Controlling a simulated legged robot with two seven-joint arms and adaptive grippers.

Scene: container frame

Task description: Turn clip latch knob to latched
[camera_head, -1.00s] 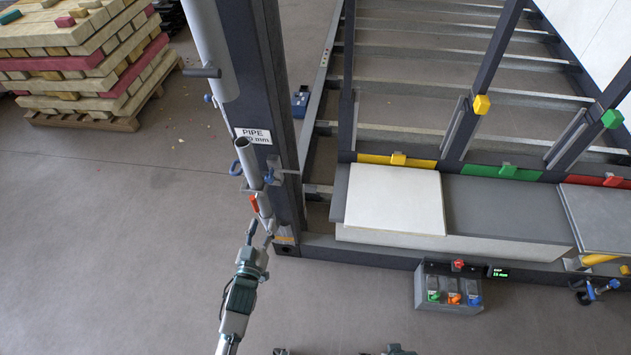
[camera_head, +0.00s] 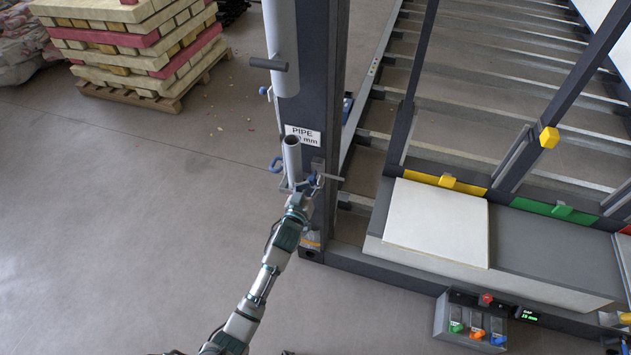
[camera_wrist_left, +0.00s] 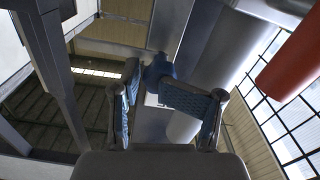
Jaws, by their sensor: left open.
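A grey pipe (camera_head: 291,158) stands in a clip on the dark post, under the PIPE label. A blue clip knob (camera_head: 275,165) sits at the left of the pipe top. My left gripper (camera_head: 308,186) is at the clip, just right of the pipe; its fingers partly hide the hardware there. In the left wrist view my left gripper (camera_wrist_left: 170,92) is open, with a dark blue knob (camera_wrist_left: 157,69) between and just beyond its fingertips. I cannot tell whether the fingers touch it, or how the latch is turned. My right gripper is not in view.
A dark post (camera_head: 318,90) rises beside the clip. A red cylinder (camera_wrist_left: 292,58) is close at the upper right of the wrist view. A box with coloured switches (camera_head: 475,325) stands lower right, near a white panel (camera_head: 437,222).

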